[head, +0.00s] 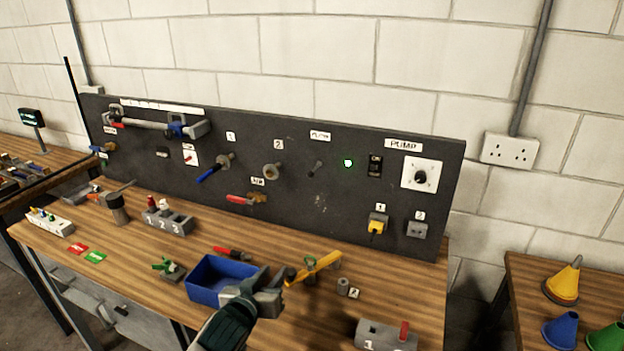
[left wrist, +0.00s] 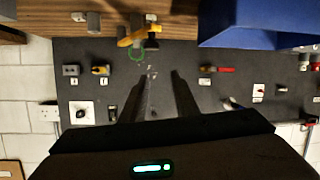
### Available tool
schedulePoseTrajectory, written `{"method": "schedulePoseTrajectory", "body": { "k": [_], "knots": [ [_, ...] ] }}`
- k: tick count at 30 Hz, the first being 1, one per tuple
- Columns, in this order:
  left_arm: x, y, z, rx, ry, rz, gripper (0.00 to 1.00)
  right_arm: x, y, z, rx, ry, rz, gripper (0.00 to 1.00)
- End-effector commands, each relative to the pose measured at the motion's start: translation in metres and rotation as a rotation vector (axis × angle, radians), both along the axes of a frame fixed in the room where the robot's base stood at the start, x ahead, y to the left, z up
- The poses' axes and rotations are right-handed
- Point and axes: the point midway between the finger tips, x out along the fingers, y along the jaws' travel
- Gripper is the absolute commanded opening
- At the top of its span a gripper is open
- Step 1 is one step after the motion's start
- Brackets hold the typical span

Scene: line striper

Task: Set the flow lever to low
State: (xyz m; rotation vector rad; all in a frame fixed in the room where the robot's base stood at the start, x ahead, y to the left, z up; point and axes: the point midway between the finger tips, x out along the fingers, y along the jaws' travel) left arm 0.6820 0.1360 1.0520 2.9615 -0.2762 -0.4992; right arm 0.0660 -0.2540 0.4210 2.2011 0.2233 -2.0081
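The flow lever (head: 315,168) is a small dark lever on the upright dark panel, below the FLOW label (head: 320,136) and left of a green light (head: 348,163). It leans up and to the right in the head view; its set position is too small to read. My left gripper (head: 278,281) is over the bench, beside the blue bin, below and in front of the lever and apart from it. In the left wrist view its two fingers (left wrist: 164,80) stand apart with nothing between them. I cannot make out the lever there. My right gripper is not in view.
The blue bin (head: 208,284) and a yellow tool (head: 318,267) are close to the left gripper. On the panel are a brass fitting (head: 272,171), a black switch (head: 375,165) and the pump dial (head: 420,177). A numbered grey block (head: 375,334) stands at the front edge.

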Motion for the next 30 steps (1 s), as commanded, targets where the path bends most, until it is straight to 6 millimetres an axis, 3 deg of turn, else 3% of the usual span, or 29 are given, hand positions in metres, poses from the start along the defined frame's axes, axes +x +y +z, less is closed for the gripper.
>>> {"method": "schedulePoseTrajectory", "body": {
  "k": [1,6,12,30],
  "knots": [
    [0.022,-0.003,0.024,-0.012,-0.056,-0.01,0.28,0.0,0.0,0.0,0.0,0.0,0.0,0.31],
    [0.07,-0.016,0.087,-0.07,-0.197,-0.053,0.28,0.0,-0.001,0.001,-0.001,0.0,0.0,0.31],
    [0.097,-0.024,0.13,-0.107,-0.284,-0.089,0.28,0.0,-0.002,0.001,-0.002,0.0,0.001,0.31],
    [0.104,-0.027,0.138,-0.115,-0.298,-0.096,0.28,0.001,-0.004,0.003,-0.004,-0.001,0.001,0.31]
  ]
}}
